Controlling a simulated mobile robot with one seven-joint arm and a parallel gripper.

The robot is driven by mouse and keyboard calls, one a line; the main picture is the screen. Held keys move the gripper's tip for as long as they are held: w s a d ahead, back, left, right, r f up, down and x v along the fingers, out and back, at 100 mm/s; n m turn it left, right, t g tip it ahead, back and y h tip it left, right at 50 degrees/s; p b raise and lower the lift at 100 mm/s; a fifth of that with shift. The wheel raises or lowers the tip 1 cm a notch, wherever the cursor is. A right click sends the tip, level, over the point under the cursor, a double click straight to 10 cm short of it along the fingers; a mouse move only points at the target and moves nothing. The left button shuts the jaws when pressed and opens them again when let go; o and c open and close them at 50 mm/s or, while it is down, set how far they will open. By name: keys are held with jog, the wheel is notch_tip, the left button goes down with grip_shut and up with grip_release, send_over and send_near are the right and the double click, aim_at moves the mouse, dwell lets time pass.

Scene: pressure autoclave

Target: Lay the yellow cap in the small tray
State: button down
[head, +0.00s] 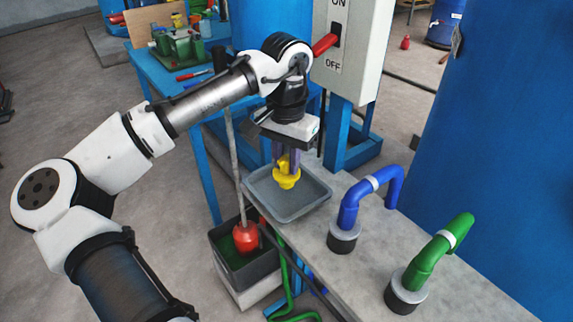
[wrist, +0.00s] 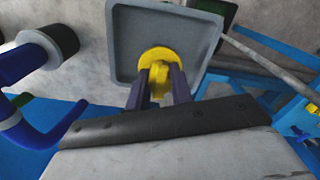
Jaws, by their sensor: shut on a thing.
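The yellow cap (head: 287,178) is held between the fingers of my gripper (head: 287,160), which is shut on it. In the wrist view the cap (wrist: 158,60) shows as a round yellow disc with a raised grip between the two purple-grey fingers (wrist: 157,88). The small grey tray (head: 310,212) lies on the grey bench top. The cap is over the tray's inside in both views; the tray also shows in the wrist view (wrist: 125,45). I cannot tell whether the cap touches the tray floor.
A blue pipe (head: 350,205) and a green pipe (head: 427,262) rise from the bench right of the tray. A switch box (head: 349,45) with a red lever stands behind. A dark bin (head: 240,265) with a red-ended rod is at lower left of the tray. A large blue tank (head: 490,130) is at right.

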aim_at(287, 158)
jog(key=shift+f, duration=0.8)
jog(key=shift+f, duration=0.1)
jog(key=c, duration=1.2)
grip_release()
jog(key=shift+c, duration=0.2)
notch_tip(287, 158, up, 12)
jog(key=shift+p, duration=0.45)
